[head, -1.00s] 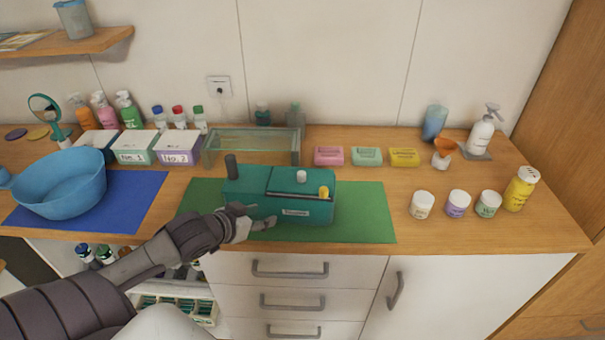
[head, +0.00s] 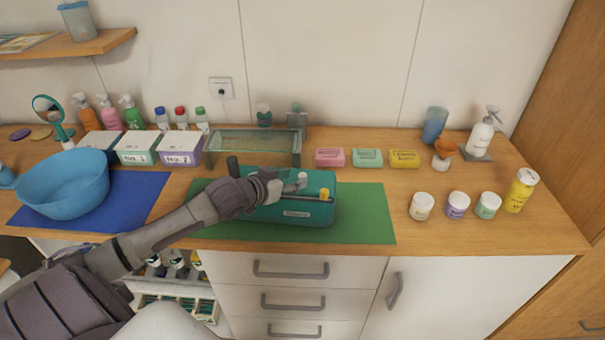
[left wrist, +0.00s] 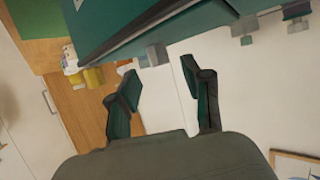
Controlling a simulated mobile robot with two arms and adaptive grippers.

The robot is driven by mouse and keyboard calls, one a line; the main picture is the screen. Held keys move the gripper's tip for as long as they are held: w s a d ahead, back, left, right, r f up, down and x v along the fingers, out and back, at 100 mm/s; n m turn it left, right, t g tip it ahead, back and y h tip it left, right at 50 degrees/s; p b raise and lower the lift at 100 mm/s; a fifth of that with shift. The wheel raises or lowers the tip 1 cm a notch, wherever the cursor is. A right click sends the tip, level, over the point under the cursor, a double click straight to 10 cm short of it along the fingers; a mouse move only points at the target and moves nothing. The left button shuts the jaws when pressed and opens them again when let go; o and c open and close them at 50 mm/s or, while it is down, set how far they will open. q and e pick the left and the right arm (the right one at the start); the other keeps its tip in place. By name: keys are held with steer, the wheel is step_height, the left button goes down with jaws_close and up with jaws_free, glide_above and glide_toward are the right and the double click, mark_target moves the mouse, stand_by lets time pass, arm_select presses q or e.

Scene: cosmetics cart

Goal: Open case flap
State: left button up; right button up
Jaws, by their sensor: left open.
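The teal case (head: 312,212) stands on a green mat (head: 365,210) on the counter. A white knob (head: 302,176) sits on its top and a yellow knob (head: 324,193) at its right. My left gripper (head: 291,186) is over the top of the case, close to the white knob, and hides part of the lid. In the left wrist view my left gripper (left wrist: 161,80) is open, fingers apart and empty. The case (left wrist: 120,22) fills the top of that view, with a small grey knob (left wrist: 157,54) just beyond the fingertips. My right gripper is not in view.
A glass-sided box (head: 255,142) stands behind the case. A blue basin (head: 62,190) and labelled boxes (head: 138,150) are to the left. The mat's right end is clear.

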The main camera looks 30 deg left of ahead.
mark_target(300, 177)
arm_select(q)
steer(key=x, duration=0.5)
steer(key=shift+p, duration=0.3)
jaws_close()
